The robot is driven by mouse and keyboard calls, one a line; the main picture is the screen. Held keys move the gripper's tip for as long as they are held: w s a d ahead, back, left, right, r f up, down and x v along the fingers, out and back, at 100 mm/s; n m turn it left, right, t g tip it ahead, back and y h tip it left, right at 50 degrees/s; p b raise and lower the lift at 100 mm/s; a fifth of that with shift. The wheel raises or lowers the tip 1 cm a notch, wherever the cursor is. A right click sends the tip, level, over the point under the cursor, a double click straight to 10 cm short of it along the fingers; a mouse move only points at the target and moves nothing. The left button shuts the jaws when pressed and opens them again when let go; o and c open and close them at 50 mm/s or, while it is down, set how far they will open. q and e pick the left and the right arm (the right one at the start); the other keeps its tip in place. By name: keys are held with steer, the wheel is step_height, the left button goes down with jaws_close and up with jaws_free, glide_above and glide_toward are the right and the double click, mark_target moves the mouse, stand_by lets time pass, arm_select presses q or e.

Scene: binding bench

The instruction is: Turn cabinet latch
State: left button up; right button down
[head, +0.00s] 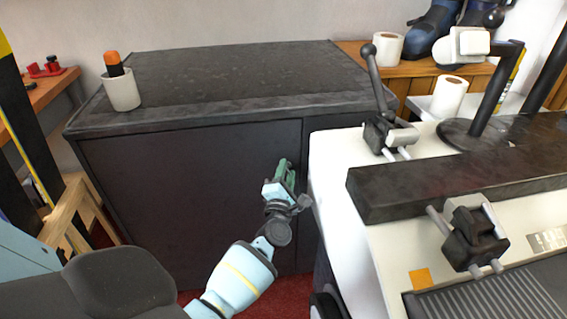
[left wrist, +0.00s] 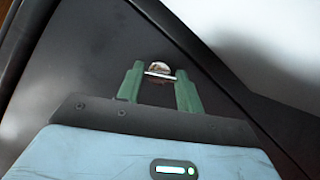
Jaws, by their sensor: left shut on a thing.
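The dark cabinet (head: 170,185) stands against the wall, its front door facing me. My left gripper (head: 287,172) is at the right part of the cabinet front, close to the door edge. In the left wrist view the left gripper (left wrist: 160,80) has its two green fingers on either side of the small metal latch (left wrist: 159,68). The fingers are shut on the latch, which has a round plate and a thin bar between the fingertips. In the head view the gripper hides the latch. My right gripper is not in view.
A white bench (head: 340,190) with black clamps stands close to the right of my left gripper. A grey cup (head: 122,90) with an orange-topped item stands on the cabinet top. White rolls (head: 386,49) and dark boots (head: 432,35) are at the back right.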

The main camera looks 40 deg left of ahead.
arm_select(q)
steer(key=m+p, duration=0.2)
steer(key=p, duration=0.1)
steer(key=shift+r+m+h+p, duration=0.3)
steer(key=shift+r+m, duration=0.1)
steer(key=shift+m+g+h+p, duration=0.35)
steer(key=shift+m+p, duration=0.25)
steer(key=shift+p, duration=0.3)
steer(key=shift+f+m+g+p, duration=0.25)
steer(key=shift+m+p, duration=0.45)
steer(key=shift+p, duration=0.25)
steer(key=o, duration=0.7)
steer(key=shift+c, duration=0.2)
steer(key=shift+o, duration=1.6)
